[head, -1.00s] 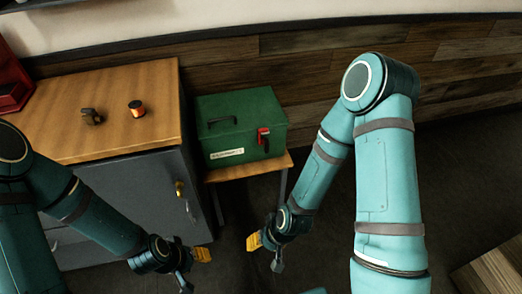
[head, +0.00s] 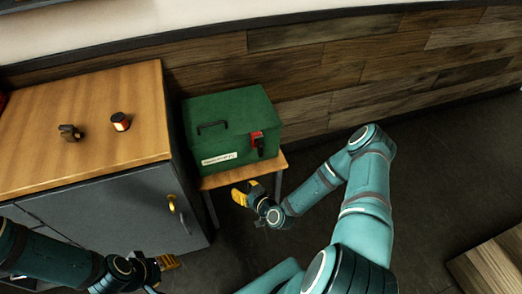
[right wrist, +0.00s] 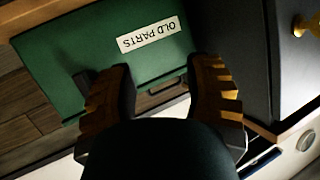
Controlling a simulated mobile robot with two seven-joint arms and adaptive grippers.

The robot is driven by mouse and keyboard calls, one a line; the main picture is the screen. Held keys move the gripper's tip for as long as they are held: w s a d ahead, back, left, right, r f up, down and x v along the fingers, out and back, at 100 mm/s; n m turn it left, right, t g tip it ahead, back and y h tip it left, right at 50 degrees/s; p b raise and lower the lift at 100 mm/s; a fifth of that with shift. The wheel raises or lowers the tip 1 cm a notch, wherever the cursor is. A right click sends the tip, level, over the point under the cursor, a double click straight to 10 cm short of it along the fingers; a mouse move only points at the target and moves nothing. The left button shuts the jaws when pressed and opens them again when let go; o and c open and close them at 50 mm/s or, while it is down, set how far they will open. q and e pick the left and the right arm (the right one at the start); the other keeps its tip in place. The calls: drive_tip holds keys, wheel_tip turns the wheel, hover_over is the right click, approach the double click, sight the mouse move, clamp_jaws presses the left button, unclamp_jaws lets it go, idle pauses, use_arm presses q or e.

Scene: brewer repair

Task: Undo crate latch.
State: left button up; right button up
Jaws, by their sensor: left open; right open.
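A green crate (head: 235,118) with a black handle on its lid stands closed on a small wooden stand (head: 225,178). Its red and black latch (head: 257,140) is on the front, toward the right. A white label (head: 219,159) is on the front at the left; it reads OLD PARTS upside down in the right wrist view (right wrist: 148,35). My right gripper (head: 240,194) is open and empty, in front of and below the crate, apart from the latch. Its two fingers also show in the right wrist view (right wrist: 162,75). My left gripper (head: 166,268) is open and empty, low in front of the cabinet.
A grey cabinet (head: 150,205) with a wooden top and brass handle stands left of the crate. On it are an orange and black spool (head: 120,121) and a small brown part (head: 69,132). A plank wall is behind.

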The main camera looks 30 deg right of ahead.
sight(261, 151)
drive_tip(key=s+d+m+t+h, duration=0.2)
drive_tip(key=d+t+h, duration=0.3)
drive_tip(key=d, duration=0.6)
drive_tip(key=shift+g+h, duration=0.7)
drive_tip(key=x, duration=0.4)
drive_tip(key=b+x, duration=0.1)
drive_tip(key=x, duration=0.4)
drive_tip(key=b+x, duration=0.1)
drive_tip(key=x, duration=0.3)
drive_tip(key=shift+w+d+r, duration=0.25)
drive_tip(key=shift+w+r, duration=0.1)
drive_tip(key=shift+r, duration=0.05)
clamp_jaws()
